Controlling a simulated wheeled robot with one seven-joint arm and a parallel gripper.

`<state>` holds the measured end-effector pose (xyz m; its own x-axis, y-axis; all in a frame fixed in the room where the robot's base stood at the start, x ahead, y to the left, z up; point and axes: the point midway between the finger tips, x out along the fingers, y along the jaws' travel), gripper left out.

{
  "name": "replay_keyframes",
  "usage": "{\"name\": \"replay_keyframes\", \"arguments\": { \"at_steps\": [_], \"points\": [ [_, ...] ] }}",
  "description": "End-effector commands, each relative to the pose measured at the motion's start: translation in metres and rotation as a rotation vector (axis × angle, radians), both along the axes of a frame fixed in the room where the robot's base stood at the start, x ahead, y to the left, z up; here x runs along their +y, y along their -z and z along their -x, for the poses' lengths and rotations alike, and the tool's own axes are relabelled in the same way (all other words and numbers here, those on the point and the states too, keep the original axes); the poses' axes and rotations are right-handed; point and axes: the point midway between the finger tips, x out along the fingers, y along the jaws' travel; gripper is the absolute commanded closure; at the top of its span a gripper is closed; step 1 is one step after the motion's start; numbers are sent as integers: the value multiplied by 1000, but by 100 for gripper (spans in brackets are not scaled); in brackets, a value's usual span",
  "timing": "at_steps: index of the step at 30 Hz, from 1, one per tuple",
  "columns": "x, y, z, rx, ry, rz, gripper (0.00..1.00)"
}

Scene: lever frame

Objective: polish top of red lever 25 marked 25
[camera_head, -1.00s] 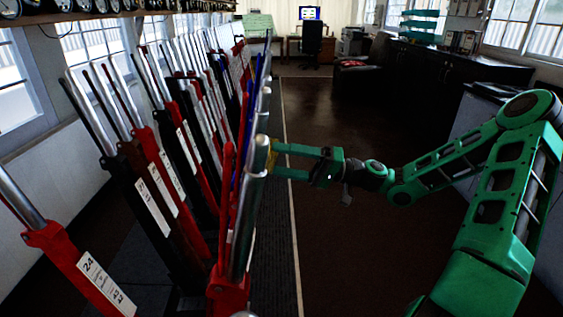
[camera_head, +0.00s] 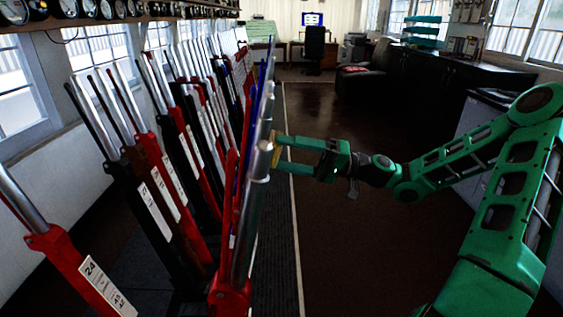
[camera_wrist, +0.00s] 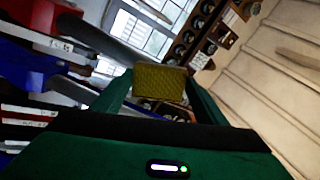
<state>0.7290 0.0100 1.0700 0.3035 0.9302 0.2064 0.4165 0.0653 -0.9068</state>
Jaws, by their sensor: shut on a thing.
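A red lever (camera_head: 231,292) with a bright steel handle (camera_head: 252,195) stands nearest in the head view, leaning out from the row. I take it for lever 25, but no number is readable on it. My gripper (camera_head: 277,155) comes in from the right, by the handle's top. It is shut on a yellow pad (camera_wrist: 160,82), seen between the fingers in the wrist view. In the head view the pad shows partly, just right of the handle top; I cannot tell whether it touches the steel.
A red lever marked 24 (camera_head: 75,268) stands at the lower left. Several black, red and blue levers run in a row behind. A dark cabinet (camera_head: 440,85) lines the right wall. The floor (camera_head: 350,240) right of the row is clear.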

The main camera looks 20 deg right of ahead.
Motion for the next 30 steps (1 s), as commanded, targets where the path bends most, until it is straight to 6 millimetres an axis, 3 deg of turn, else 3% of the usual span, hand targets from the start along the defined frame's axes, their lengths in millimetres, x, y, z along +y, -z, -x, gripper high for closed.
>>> {"name": "replay_keyframes", "arguments": {
  "at_steps": [18, 30],
  "points": [
    [-5, -37, 2, -1, 1, 1, 51],
    [-5, -35, 2, 0, -2, -2, 51]
  ]
}}
